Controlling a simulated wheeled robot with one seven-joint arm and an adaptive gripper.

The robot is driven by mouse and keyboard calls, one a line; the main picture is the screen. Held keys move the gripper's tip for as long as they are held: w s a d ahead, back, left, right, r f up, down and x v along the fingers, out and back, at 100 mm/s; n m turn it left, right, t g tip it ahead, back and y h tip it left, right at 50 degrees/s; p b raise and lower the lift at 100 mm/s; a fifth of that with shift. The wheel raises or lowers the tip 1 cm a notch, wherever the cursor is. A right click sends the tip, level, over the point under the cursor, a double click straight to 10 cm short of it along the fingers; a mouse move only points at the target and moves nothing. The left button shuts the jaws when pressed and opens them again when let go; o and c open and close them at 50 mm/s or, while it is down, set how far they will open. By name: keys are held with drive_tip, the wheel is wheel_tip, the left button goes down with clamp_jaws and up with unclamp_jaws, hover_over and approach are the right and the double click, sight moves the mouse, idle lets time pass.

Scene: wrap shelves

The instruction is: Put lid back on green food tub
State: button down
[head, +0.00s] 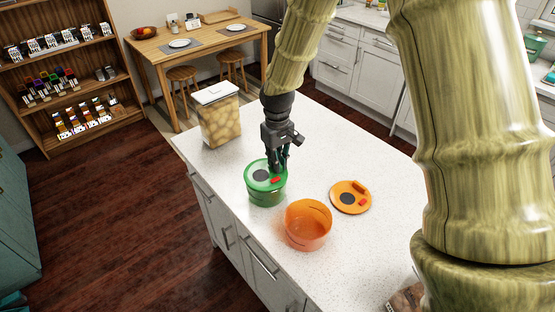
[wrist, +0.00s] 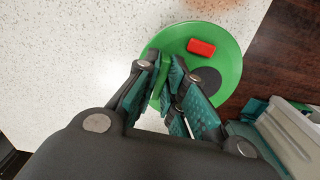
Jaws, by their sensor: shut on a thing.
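The green food tub (head: 267,197) stands on the white counter in the head view. Its green lid (head: 258,165), with a black disc and a red patch, lies over the tub's mouth; I cannot tell whether it is fully seated. My gripper (head: 277,160) points down over the lid and is shut on its raised green handle. In the wrist view, my gripper (wrist: 166,78) has the handle between its fingers, and the lid (wrist: 226,60) spreads out beyond them. The fingers hide part of the lid, and the tub is hidden below it.
An open orange tub (head: 307,226) stands close to the green tub, with an orange lid (head: 350,197) flat on the counter (head: 330,150) beside it. A clear container (head: 220,122) with a white lid stands at the back left. The counter's left edge is near the green tub.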

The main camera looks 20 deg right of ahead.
idle(0.4)
drive_tip(key=c, duration=1.4)
unclamp_jaws()
drive_tip(key=shift+c, duration=0.2)
drive_tip(key=shift+o, duration=0.5)
drive_tip(key=o, duration=0.4)
drive_tip(key=shift+r, duration=0.1)
drive_tip(key=shift+r+p, duration=2.75)
drive_tip(key=shift+r, duration=0.7)
drive_tip(key=shift+c, duration=0.2)
